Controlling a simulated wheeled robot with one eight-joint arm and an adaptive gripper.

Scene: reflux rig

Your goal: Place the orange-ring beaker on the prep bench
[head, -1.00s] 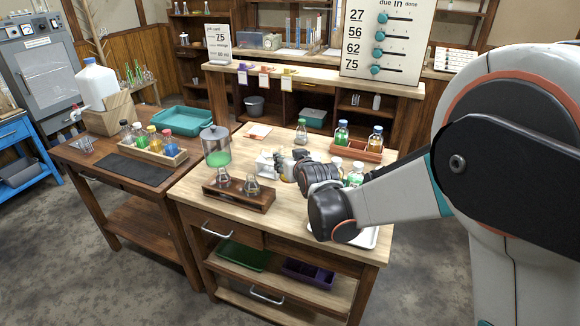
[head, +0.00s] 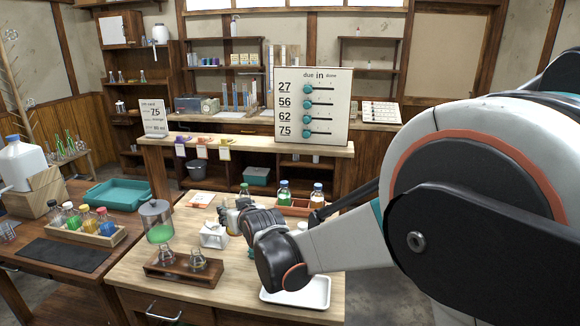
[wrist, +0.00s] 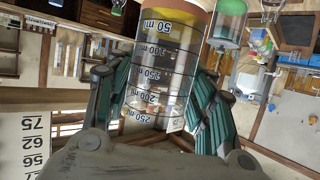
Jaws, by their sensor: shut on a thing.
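In the wrist view a clear beaker (wrist: 160,62) with black volume marks and an orange-tan band at its upper end sits between the two green-lined fingers of my gripper (wrist: 158,105). The fingers are shut on its sides. In the head view my gripper (head: 236,214) is over the light wooden bench (head: 130,263), just right of a small white device (head: 213,236). The beaker is hard to make out there, mostly hidden by the hand. I cannot tell its height above the bench top.
A dark wooden holder with small flasks (head: 182,272) and a green-filled vessel (head: 158,222) stand left of my gripper. A white tray (head: 297,296) lies in front. Bottles in a reddish rack (head: 300,210) stand behind. A dark side table (head: 65,255) holds vials and a teal tray (head: 118,193).

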